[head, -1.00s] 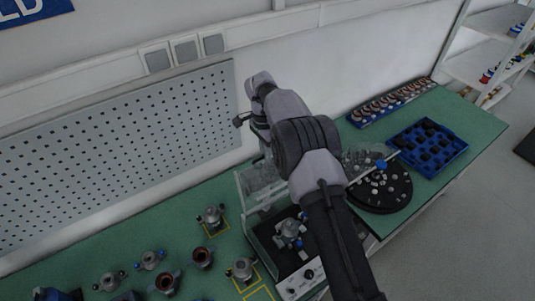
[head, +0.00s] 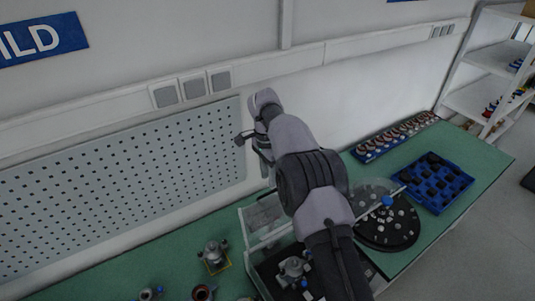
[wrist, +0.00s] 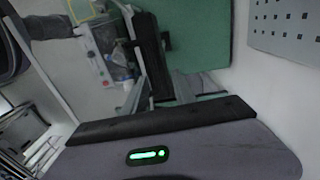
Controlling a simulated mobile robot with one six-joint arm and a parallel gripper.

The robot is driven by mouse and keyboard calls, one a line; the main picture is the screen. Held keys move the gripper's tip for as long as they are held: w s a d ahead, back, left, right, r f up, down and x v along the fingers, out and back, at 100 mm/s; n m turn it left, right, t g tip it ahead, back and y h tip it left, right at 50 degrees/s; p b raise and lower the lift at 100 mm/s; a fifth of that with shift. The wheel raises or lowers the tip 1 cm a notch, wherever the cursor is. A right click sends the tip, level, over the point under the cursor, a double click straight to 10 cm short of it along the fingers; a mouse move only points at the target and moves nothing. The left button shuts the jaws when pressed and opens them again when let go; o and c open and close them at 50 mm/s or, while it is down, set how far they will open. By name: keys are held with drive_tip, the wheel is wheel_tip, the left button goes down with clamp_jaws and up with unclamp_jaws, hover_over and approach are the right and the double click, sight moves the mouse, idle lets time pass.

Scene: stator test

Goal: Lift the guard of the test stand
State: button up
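The test stand (head: 251,267) is at the bottom middle of the head view, partly hidden by my arm. Its guard (head: 264,214) is a clear panel with a pale frame, standing up at the stand's back side. A grey metal stator unit (head: 293,267) sits in the dark bay in front of it. My gripper (head: 262,152) is above and behind the guard, close to the wall, and appears apart from it. Its fingers are small and partly hidden, so I cannot tell their opening. The stand also shows in the wrist view (wrist: 95,58), partly cut by dark parts.
A round black turntable (head: 388,236) with small parts and a clear cover is right of my arm. A blue tray (head: 436,182) and a rack of copper-coloured parts (head: 395,137) lie behind it. A perforated panel (head: 120,185) lines the wall at left. Green bench (head: 480,160) is free at far right.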

wheel_tip(320, 180, up, 12)
drive_tip(key=p, duration=0.5)
drive_tip(key=shift+w+a+f+p, duration=0.25)
drive_tip(key=shift+w+a+p, duration=0.05)
drive_tip(key=shift+w, duration=0.05)
drive_tip(key=s+d+n+t+y+b, duration=0.1)
drive_tip(key=s+d+n+t+b, duration=0.1)
drive_tip(key=s+d+b, duration=0.7)
drive_tip(key=s+d+n+t+y+b, duration=0.15)
drive_tip(key=s+b, duration=0.45)
drive_tip(key=b, duration=0.7)
drive_tip(key=s+d+f+n+t+b, duration=0.3)
drive_tip(key=s+f+b, duration=1)
drive_tip(key=s+f, duration=0.7)
drive_tip(key=s+d, duration=0.1)
drive_tip(key=s, duration=0.2)
drive_tip(key=shift+d+f, duration=0.2)
drive_tip(key=shift+f, duration=0.05)
